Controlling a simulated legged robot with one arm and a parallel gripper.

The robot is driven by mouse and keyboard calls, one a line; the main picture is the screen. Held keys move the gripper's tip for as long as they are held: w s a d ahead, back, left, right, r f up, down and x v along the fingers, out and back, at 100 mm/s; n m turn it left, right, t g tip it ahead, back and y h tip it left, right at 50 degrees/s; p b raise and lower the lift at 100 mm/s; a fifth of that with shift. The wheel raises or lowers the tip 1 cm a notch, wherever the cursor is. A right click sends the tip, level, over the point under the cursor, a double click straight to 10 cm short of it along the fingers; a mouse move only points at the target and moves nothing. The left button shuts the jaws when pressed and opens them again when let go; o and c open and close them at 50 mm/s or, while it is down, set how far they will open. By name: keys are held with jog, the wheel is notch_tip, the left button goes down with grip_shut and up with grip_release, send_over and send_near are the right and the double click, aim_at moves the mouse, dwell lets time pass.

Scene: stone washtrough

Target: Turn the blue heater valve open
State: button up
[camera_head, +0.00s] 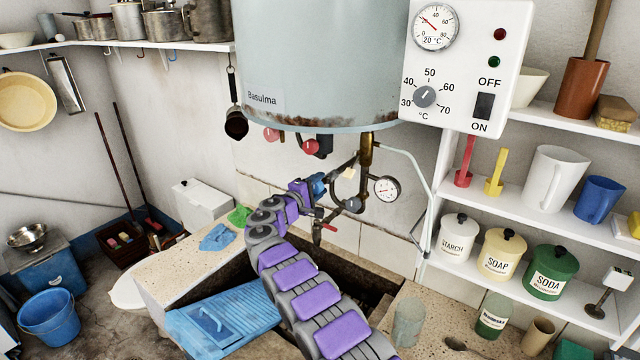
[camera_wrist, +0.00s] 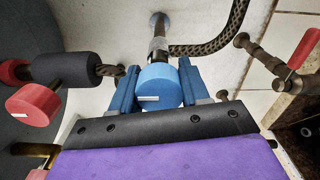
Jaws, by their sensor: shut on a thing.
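The blue heater valve (camera_wrist: 158,86) is a round knob with a white mark on its face, on a metal pipe coming from the wall. My gripper (camera_wrist: 157,88) has its two blue fingers on either side of the knob, shut on it. The white mark lies roughly level in the wrist view. In the head view my gripper (camera_head: 318,186) is at the pipework under the pale heater tank (camera_head: 318,62), and the knob is hard to make out there. My purple and grey arm reaches up to it from below.
Red knobs (camera_wrist: 33,104) are left of the blue valve. A braided hose (camera_wrist: 215,45) and a red-handled tap (camera_wrist: 302,50) are to its right. A pressure gauge (camera_head: 386,189) hangs beside the pipes. The stone trough (camera_head: 345,285) lies below, with a blue washboard (camera_head: 222,312).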

dwell(0.4)
jog(key=o, duration=1)
jog(key=shift+f, duration=0.1)
jog(key=shift+o, duration=0.2)
jog(key=v, duration=1.7)
jog(key=shift+s, duration=0.15)
